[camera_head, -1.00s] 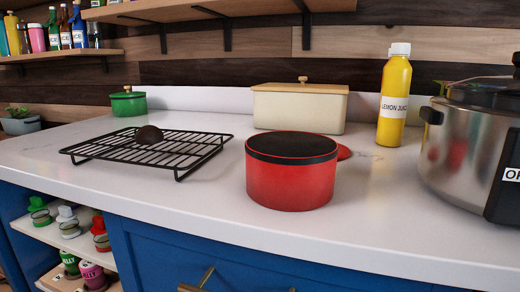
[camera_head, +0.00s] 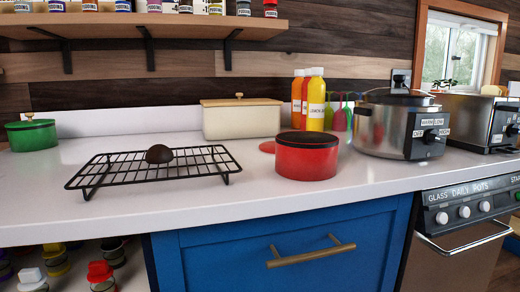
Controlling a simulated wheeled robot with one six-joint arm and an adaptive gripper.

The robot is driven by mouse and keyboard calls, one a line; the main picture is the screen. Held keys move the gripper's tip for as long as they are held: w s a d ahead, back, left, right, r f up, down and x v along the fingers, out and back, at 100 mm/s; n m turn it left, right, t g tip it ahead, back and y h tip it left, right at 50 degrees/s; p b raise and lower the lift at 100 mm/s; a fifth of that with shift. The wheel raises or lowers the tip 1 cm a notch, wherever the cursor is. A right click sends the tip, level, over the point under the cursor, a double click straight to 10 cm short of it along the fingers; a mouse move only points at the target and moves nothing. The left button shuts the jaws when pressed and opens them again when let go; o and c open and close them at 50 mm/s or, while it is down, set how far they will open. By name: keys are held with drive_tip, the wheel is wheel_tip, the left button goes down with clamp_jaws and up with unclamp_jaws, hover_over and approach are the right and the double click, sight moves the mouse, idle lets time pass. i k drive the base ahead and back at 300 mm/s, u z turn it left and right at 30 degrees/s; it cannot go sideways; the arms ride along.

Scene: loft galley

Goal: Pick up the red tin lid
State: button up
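A round red tin (camera_head: 307,160) with a black top stands on the white counter, right of the middle of the view. A small flat red disc, which looks like the red tin lid (camera_head: 267,147), lies on the counter just behind and left of the tin. The tin may hide part of it. My gripper is not in view.
A black wire rack (camera_head: 118,171) with a dark round item (camera_head: 159,154) on it stands left of the tin. A cream box (camera_head: 241,119), sauce bottles (camera_head: 316,100) and a steel cooker (camera_head: 396,127) stand behind and right. A green pot (camera_head: 32,135) is far left. Counter in front is clear.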

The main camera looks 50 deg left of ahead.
sight(268, 147)
drive_tip(key=u, duration=1.7)
